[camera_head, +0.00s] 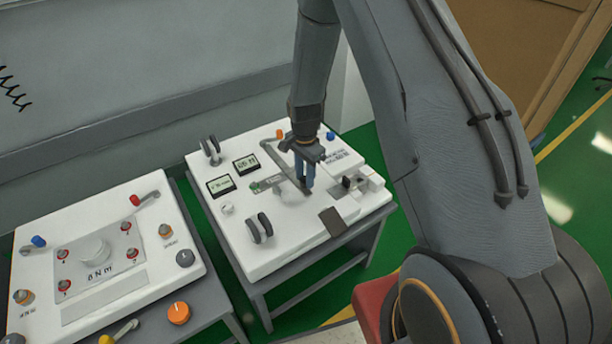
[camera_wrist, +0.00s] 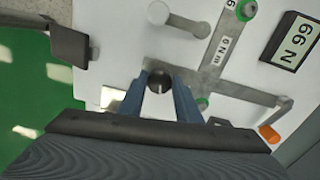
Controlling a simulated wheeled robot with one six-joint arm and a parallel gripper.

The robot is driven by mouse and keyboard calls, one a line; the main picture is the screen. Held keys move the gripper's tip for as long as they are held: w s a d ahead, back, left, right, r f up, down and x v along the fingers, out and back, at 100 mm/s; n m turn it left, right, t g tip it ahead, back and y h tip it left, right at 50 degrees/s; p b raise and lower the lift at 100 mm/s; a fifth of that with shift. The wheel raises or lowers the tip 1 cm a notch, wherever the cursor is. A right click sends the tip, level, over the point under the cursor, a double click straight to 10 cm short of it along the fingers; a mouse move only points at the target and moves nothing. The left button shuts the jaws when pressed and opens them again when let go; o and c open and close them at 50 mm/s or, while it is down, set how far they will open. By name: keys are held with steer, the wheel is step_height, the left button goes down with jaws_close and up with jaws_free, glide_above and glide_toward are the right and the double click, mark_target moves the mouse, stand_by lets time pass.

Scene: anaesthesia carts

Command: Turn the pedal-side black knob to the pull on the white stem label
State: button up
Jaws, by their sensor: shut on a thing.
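My gripper (camera_head: 306,184) points down at the white cart top, its blue fingers low over the panel. In the wrist view, my gripper (camera_wrist: 160,92) is shut on a round dark knob (camera_wrist: 159,81), one finger on each side. The knob's pointer or marking cannot be made out, and the fingers hide it in the head view. The dark pedal plate (camera_head: 333,221) lies near the front right edge; it also shows in the wrist view (camera_wrist: 68,45). A white stem (camera_wrist: 180,20) stands near the knob. A small white label (camera_wrist: 222,50) with dark letters sits on a grey strip.
A grey bar (camera_head: 284,164) crosses the panel near my fingers. A second cart (camera_head: 125,290) with several knobs is at left. Green floor lies beyond.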

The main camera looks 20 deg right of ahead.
mark_target(305, 179)
steer(key=shift+w+r, duration=0.15)
steer(key=shift+w, duration=0.15)
steer(key=o, duration=1.1)
steer(key=shift+c, duration=0.2)
steer(key=shift+s, duration=0.1)
steer(key=shift+r+b, duration=0.5)
steer(key=shift+r, duration=3.3)
steer(key=s+r+n, duration=0.6)
steer(key=s+r, duration=0.1)
steer(key=s, duration=0.5)
steer(key=s+r+n, duration=0.7)
steer(key=s+r, duration=0.1)
steer(key=s, duration=0.5)
steer(key=shift+s+d+r, duration=0.2)
steer(key=shift+s+d, duration=0.05)
steer(key=shift+d, duration=0.1)
